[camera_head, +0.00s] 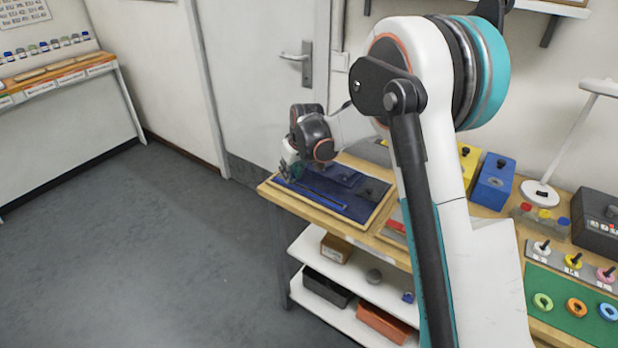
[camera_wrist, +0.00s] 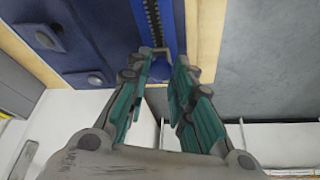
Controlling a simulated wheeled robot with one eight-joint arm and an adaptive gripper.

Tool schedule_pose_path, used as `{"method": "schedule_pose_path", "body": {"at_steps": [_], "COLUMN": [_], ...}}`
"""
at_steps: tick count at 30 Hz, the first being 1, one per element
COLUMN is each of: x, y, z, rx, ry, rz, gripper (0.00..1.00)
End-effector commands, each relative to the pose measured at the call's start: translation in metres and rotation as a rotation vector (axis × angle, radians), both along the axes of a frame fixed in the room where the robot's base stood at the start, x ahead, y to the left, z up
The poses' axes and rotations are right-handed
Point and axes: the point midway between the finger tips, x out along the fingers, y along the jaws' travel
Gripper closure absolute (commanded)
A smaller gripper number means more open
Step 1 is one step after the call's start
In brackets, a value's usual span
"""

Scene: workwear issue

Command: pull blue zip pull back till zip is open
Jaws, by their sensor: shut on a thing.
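A navy panel (camera_head: 350,188) with a bright blue zip (camera_head: 318,196) lies on a wooden board at the table's left end. In the wrist view the zip (camera_wrist: 153,18) shows as dark teeth between blue tapes, running up from my fingertips. My gripper (camera_head: 288,174) is low over the panel's left end. In the wrist view my gripper (camera_wrist: 166,58) is shut on the zip pull, with a small grey bracket-like piece showing between the teal fingertips. The blue of the pull is hidden by the fingers. Whether the teeth are joined or parted is too small to tell.
The wooden board's rim (camera_wrist: 209,35) and the grey floor (camera_wrist: 260,60) lie just right of the zip in the wrist view. Dark round studs (camera_wrist: 96,78) sit on the panel. A blue box (camera_head: 493,182) and a lamp (camera_head: 541,193) stand farther right on the table.

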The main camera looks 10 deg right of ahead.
Motion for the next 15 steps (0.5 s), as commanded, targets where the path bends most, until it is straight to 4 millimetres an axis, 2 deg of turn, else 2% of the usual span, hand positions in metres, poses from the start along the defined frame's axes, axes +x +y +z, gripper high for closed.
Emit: {"method": "schedule_pose_path", "body": {"at_steps": [6, 15], "x": [0.016, 0.019], "y": [0.017, 0.02], "z": [0.0, 0.0], "rx": [0.001, 0.002], "ry": [-0.001, -0.002], "rz": [0.0, 0.0], "gripper": [1.0, 1.0]}}
